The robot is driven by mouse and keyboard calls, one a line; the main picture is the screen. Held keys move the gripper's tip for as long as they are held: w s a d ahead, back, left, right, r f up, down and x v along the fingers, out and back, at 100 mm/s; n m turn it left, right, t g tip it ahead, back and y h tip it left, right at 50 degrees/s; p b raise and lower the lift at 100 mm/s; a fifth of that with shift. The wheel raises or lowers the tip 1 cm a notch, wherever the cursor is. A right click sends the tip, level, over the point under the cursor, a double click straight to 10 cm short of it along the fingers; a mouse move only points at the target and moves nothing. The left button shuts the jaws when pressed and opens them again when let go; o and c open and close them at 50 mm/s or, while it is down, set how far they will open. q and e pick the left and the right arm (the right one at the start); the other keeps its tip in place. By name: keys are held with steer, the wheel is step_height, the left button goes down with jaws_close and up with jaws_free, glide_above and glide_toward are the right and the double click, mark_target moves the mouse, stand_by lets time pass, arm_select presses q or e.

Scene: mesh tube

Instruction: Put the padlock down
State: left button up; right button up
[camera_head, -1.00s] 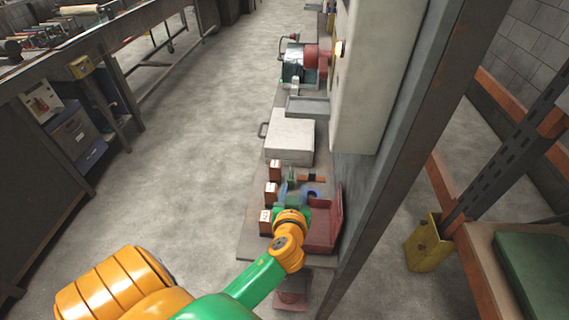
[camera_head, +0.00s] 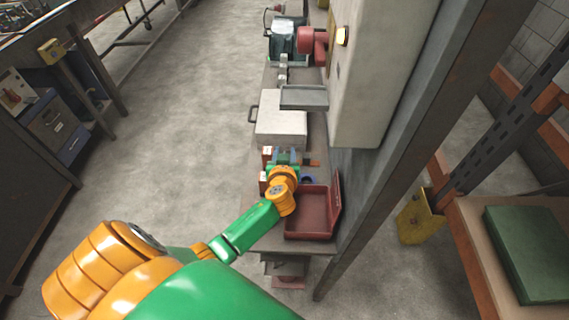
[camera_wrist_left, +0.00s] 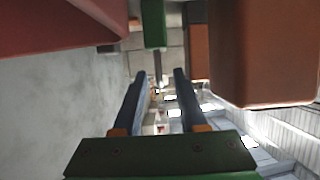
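My left gripper (camera_head: 287,157) reaches over the bench, among the small orange-brown boxes. In the left wrist view its two dark fingers (camera_wrist_left: 160,85) stand apart, with nothing visibly clamped between them. A small green block (camera_wrist_left: 153,24) with a thin grey part below it shows beyond the fingertips; I cannot tell whether this is the padlock. I cannot make out the padlock in the head view, where the gripper and wrist cover part of the bench. My right gripper is not in view.
An open red metal box (camera_head: 309,222) lies at the near bench end, right of my wrist. A blue ring (camera_head: 308,180) lies behind it. A pale case (camera_head: 281,126) stands farther back, before a grey tray (camera_head: 304,97). A grey cabinet (camera_head: 375,75) borders the right side.

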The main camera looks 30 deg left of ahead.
arm_select(q)
jaws_close()
stand_by(1.2)
